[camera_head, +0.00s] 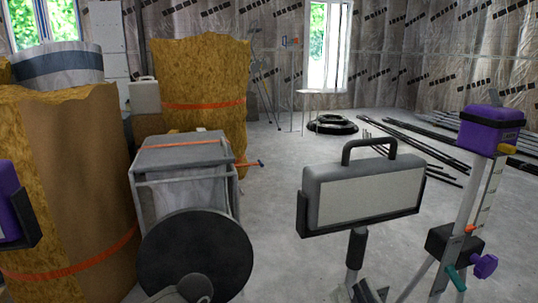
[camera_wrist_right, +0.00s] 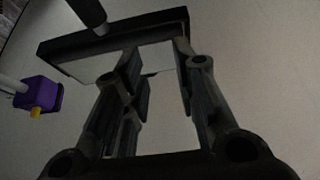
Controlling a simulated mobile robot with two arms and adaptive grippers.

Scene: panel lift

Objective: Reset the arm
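My right gripper (camera_head: 366,291) shows at the bottom edge of the head view, below a lamp-like panel with a handle (camera_head: 365,192) and close to its dark post (camera_head: 356,248). In the right wrist view my right gripper (camera_wrist_right: 160,68) has its fingers apart, with bare floor showing between them. Nothing is held between them. The panel (camera_wrist_right: 150,58) lies beyond the fingertips there; I cannot tell whether they touch it. My left gripper is not seen in either view.
A stand with a purple box (camera_head: 493,130) is close on the right; the box also shows in the wrist view (camera_wrist_right: 40,92). A grey cart (camera_head: 185,155) and a black disc (camera_head: 195,250) are left, beside tall rolls (camera_head: 205,75). Long bars (camera_head: 425,135) lie behind.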

